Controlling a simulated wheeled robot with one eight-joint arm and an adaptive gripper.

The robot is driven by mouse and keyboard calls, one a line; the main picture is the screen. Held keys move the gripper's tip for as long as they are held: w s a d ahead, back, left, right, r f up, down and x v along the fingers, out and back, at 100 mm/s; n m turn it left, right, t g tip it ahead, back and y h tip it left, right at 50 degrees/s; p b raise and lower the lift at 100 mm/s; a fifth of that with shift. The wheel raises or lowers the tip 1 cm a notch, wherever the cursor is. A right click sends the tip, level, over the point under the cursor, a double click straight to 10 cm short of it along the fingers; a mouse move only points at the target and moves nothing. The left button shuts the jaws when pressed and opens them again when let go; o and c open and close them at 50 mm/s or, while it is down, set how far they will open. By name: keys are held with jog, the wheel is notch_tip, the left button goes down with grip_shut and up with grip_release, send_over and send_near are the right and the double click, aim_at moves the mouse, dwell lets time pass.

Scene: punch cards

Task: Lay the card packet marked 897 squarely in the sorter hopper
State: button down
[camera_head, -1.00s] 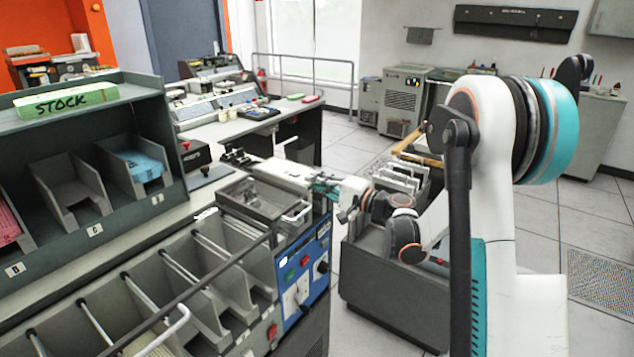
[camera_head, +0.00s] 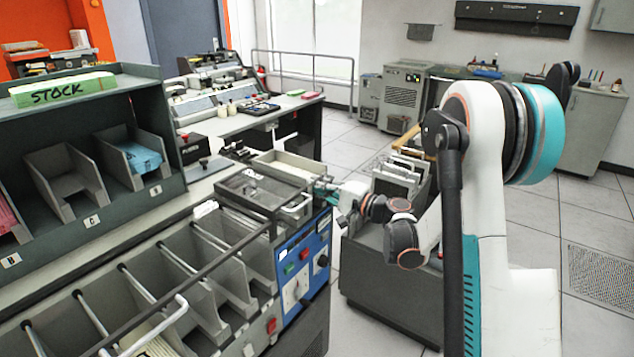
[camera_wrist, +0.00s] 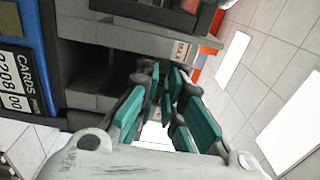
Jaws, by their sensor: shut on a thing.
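My gripper (camera_head: 325,190) is at the right side of the sorter, just above its blue control panel. In the wrist view, its teal-padded fingers (camera_wrist: 168,105) reach toward a grey shelf-like part of the machine. The gripper is shut on the card packet, which is mostly hidden. A pale label with red lettering (camera_wrist: 182,50) shows beyond the fingertips, too small to read.
Sorter pockets with rods (camera_head: 150,295) run along the front left. A dark cart (camera_head: 385,285) with upright racks is close below my arm. Floor is open at right.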

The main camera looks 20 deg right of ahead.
aim_at(317, 212)
jog(key=shift+f, duration=2.65)
jog(key=c, duration=1.7)
grip_release()
jog(key=shift+o, duration=0.2)
jog(key=shift+s, duration=0.1)
jog(key=v, duration=1.2)
